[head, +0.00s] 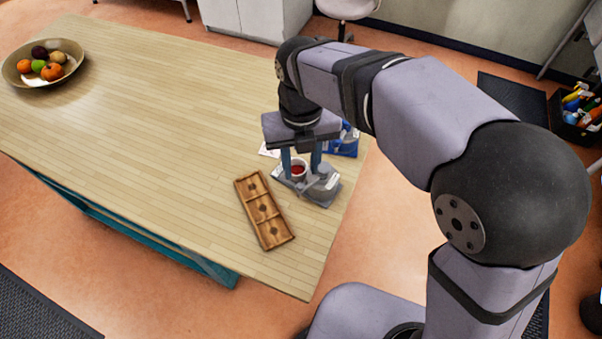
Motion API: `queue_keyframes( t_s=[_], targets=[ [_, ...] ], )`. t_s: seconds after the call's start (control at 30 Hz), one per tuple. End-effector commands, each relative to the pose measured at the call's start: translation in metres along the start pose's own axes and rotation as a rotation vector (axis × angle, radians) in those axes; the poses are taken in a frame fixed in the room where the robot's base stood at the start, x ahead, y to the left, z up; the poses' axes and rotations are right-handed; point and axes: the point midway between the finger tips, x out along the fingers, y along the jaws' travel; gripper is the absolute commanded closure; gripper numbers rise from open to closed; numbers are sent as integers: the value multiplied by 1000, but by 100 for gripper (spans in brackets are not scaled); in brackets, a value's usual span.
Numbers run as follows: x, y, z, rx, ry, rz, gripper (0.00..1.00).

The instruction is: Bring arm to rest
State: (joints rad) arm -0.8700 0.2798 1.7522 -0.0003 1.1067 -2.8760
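My arm reaches in from the right over the light wooden table (150,110). My gripper (301,170) points down near the table's right edge, with its two blue-grey fingers spread apart. A small white cup with red contents (298,169) shows between and just behind the fingers. I cannot tell whether the fingertips touch it. The cup is at a grey stand or device (322,193) on the tabletop, partly hidden by the gripper.
A wooden tray with three compartments (264,210) lies left of the grey stand. A blue package (347,141) is behind the gripper, partly hidden. A fruit bowl (78,52) sits at the far left. The table's middle is clear. A crate of bottles (568,132) is at the right.

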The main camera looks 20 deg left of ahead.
Motion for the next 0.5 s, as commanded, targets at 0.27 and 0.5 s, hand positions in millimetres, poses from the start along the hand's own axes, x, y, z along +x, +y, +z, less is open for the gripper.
queue_keyframes(
  t_s=[0.27,0.5],
  targets=[
    [-14,0,0,0,0,0,66],
    [-15,0,0,0,0,0,66]
  ],
)
